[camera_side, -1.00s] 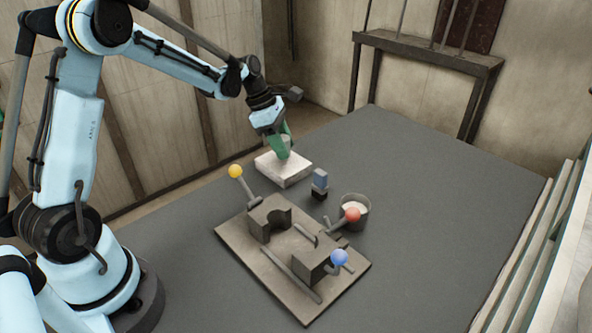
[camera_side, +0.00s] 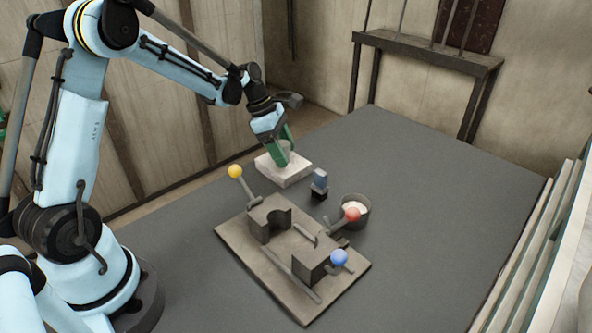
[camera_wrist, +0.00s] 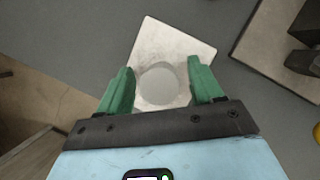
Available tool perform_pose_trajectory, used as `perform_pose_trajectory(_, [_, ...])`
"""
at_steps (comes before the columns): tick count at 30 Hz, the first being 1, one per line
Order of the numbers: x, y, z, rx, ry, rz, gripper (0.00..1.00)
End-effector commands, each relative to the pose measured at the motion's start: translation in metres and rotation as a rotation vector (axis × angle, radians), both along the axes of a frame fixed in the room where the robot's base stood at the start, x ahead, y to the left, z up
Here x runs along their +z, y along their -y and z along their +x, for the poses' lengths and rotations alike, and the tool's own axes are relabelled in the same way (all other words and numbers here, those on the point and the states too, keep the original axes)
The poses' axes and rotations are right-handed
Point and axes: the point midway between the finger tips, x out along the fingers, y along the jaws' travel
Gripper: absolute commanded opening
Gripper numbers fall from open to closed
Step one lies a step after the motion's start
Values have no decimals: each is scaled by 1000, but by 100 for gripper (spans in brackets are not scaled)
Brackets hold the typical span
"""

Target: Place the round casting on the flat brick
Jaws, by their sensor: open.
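The round casting, a grey disc in the wrist view (camera_wrist: 159,80), appears to rest on the flat brick (camera_wrist: 168,39), near its middle. The pale, square flat brick also shows in the side view (camera_side: 296,178), lying on the dark table. My gripper (camera_side: 284,148) is just over the brick, pointing down. In the wrist view its green fingers (camera_wrist: 160,84) stand open on either side of the casting, with a visible gap on each side. In the side view the fingers mostly hide the casting.
A mould board (camera_side: 240,243) with two dark blocks and rods ending in yellow (camera_side: 235,171), red (camera_side: 352,214) and blue (camera_side: 339,257) balls lies in front of the brick. A small blue-topped block (camera_side: 320,180) and a round pot (camera_side: 362,213) stand to the right. The table's far right is clear.

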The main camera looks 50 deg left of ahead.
Motion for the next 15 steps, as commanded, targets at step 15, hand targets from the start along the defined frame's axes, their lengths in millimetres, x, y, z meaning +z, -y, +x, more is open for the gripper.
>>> perform_pose_trajectory(15, [78, -26, -18, 2, 0, 0, 66])
